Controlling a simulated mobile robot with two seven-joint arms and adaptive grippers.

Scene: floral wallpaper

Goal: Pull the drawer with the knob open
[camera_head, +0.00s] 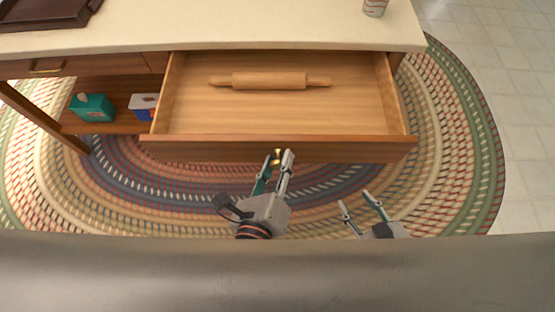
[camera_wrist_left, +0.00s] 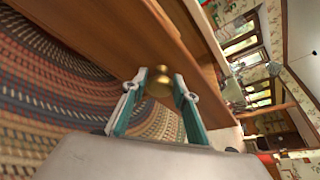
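The wooden drawer (camera_head: 280,149) is pulled well out from under the counter, and its inside shows from above. Its brass knob (camera_head: 278,154) is on the middle of the front; it also shows in the left wrist view (camera_wrist_left: 158,82). My left gripper (camera_head: 279,156) is at the knob, with one fingertip on each side of it. The fingers stand apart around the knob, with a small gap visible in the left wrist view. My right gripper (camera_head: 356,198) is open and empty, in front of the drawer and to the right, away from its front.
A rolling pin (camera_head: 269,81) lies in the drawer. A cream countertop (camera_head: 240,28) carries a brown tray (camera_head: 45,12) and a can (camera_head: 375,7). A closed drawer with a handle (camera_head: 47,70) and a shelf with boxes (camera_head: 92,107) are at the left. A braided rug (camera_head: 450,150) covers the floor.

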